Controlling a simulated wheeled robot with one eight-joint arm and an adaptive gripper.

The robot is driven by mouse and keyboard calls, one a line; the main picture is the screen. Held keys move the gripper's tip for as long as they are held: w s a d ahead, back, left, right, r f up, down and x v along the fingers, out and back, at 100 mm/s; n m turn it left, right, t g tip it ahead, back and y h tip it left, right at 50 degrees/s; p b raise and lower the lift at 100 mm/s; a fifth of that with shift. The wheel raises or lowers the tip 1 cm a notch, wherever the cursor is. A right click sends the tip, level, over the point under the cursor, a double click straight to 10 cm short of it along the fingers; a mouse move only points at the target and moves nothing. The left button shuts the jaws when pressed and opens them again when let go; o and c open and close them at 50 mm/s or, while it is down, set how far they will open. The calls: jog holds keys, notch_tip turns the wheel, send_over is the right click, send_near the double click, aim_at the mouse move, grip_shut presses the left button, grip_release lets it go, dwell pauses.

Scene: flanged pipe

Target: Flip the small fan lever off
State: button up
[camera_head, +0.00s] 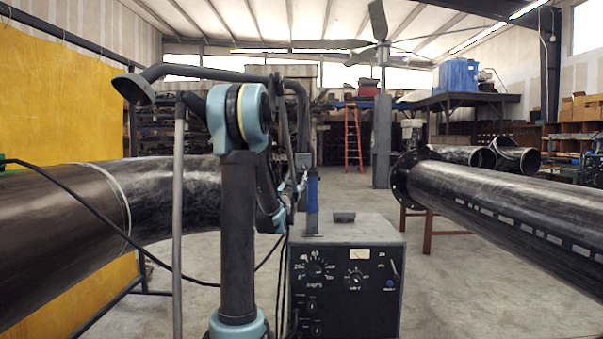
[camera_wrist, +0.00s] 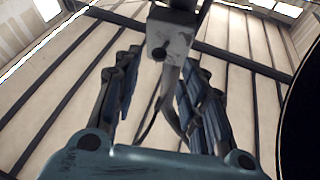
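In the wrist view, a small grey box (camera_wrist: 169,34) with a dark round knob (camera_wrist: 159,54) hangs at the top centre, just beyond my gripper (camera_wrist: 160,72). I cannot tell for sure whether this knob is the small fan lever, or how it is set. My gripper points up toward the ceiling. Its two dark blue fingers stand apart, with a curved grey cable or tube (camera_wrist: 169,95) visible between them. No finger clearly touches the box. In the head view, my gripper is small and partly hidden behind my arm, close to a small grey box (camera_head: 304,160).
A dark curved duct with a hood (camera_head: 135,88) runs above my arm. Large black pipes lie left (camera_head: 60,220) and right (camera_head: 500,205). A pole fan (camera_head: 378,20) stands farther back.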

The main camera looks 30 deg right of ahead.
aim_at(303, 168)
jog(key=x, duration=0.8)
jog(key=shift+w+d, duration=0.1)
jog(key=shift+d, duration=0.1)
grip_shut()
